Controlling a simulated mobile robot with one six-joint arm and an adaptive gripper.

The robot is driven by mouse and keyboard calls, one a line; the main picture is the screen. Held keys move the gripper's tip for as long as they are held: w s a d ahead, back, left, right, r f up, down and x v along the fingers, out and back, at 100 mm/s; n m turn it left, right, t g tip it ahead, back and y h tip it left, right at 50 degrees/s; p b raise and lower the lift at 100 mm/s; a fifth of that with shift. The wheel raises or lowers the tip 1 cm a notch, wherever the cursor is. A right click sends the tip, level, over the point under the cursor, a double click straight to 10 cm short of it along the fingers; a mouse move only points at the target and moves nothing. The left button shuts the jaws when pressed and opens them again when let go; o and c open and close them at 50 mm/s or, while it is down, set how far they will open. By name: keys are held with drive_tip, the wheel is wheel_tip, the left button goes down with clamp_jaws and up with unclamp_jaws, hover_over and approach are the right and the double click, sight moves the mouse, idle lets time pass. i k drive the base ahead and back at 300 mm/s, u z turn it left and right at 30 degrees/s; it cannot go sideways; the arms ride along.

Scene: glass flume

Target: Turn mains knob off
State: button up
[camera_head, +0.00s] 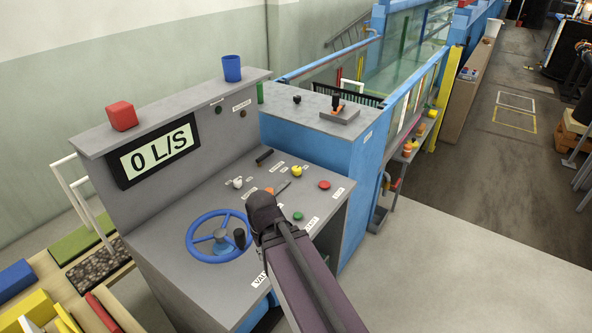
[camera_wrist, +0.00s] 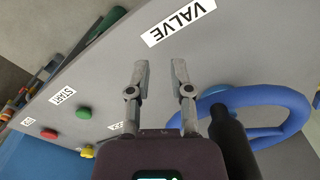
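The grey control console (camera_head: 165,225) carries several small controls. A white knob (camera_head: 237,182) and a yellow knob (camera_head: 297,171) stand on its sloping top, and two small dark knobs sit on its upright back panel. The small labels are too blurred to tell which one is the mains knob. My gripper (camera_wrist: 160,68) is open and empty, with its two fingers apart above the console face in the wrist view. In the head view my wrist hides part of the panel, and the fingers are mostly hidden.
A blue valve wheel (camera_head: 220,236) with a black handle lies close beside my gripper. A green button (camera_head: 298,215) and a red button (camera_head: 324,184) are on the right. A display (camera_head: 155,152) reads 0 L/S. A red block (camera_head: 121,115) and blue cup (camera_head: 232,68) stand on the top ledge.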

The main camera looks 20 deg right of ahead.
sight(296, 170)
drive_tip(key=z, duration=0.15)
drive_tip(key=k, duration=0.55)
drive_tip(key=z, duration=0.5)
drive_tip(key=k, duration=0.8)
drive_tip(key=z, duration=0.6)
drive_tip(key=i, duration=1.3)
drive_tip(key=u, duration=0.75)
drive_tip(key=i, duration=0.6)
drive_tip(key=u, duration=0.3)
